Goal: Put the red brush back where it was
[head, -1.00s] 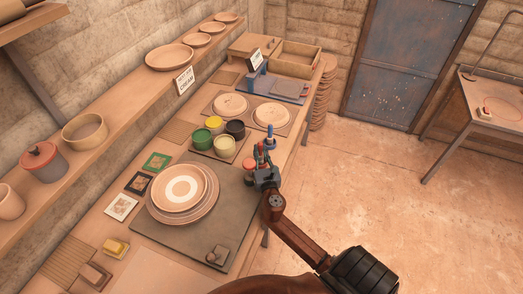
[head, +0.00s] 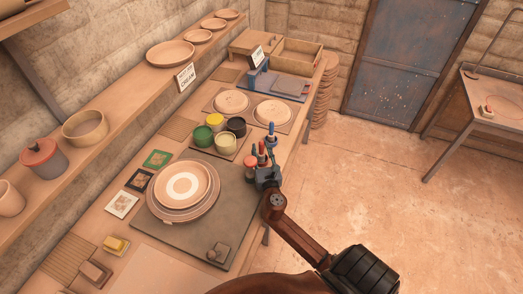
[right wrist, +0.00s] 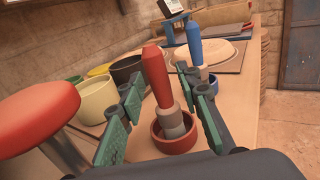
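The red brush (right wrist: 154,75) stands handle up, slightly tilted, with its grey lower part inside a small red-brown cup (right wrist: 182,145). My right gripper (right wrist: 162,105) is open around it, with green-padded fingers on both sides and a visible gap to each. In the head view my right gripper (head: 265,160) is at the table's right edge, and the red handle (head: 261,147) shows between its fingers. A blue brush (right wrist: 194,42) stands just behind; it also shows in the head view (head: 271,131). My left gripper is not in view.
A red-topped object (right wrist: 40,110) is close on the left of the right gripper. Several paint pots (head: 225,143) stand beyond it. Stacked plates (head: 160,206) lie on a grey board (head: 208,232) to the left. The floor right of the table is clear.

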